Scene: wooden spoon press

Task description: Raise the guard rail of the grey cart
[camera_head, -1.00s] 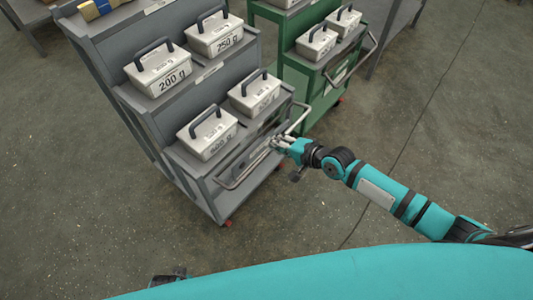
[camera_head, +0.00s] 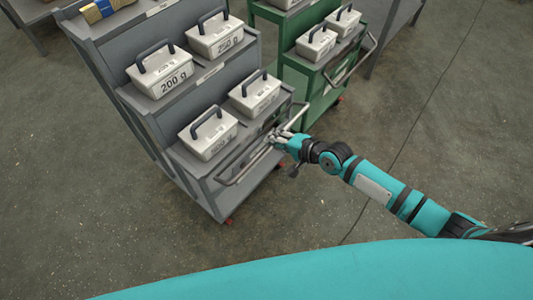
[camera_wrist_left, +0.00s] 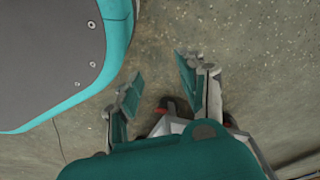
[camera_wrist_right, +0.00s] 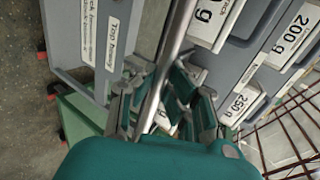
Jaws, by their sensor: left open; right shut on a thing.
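The grey cart (camera_head: 150,130) stands left of centre in the head view, with boxes on its stepped shelves. Its guard rail (camera_head: 237,178) is a bare metal bar along the front of the lowest shelf, held out from the shelf edge. My right gripper (camera_head: 273,138) is shut on the rail near its right part. In the right wrist view the rail (camera_wrist_right: 174,35) runs between the fingers of my right gripper (camera_wrist_right: 157,95). My left gripper (camera_wrist_left: 160,78) is open and empty over the floor in the left wrist view; it is out of the head view.
White boxes with dark handles, such as the 200 g box (camera_head: 160,72), sit on the grey cart. A green cart (camera_head: 318,75) with its own boxes and rail stands close on the right. The floor (camera_head: 440,130) right of the carts is clear apart from my arm.

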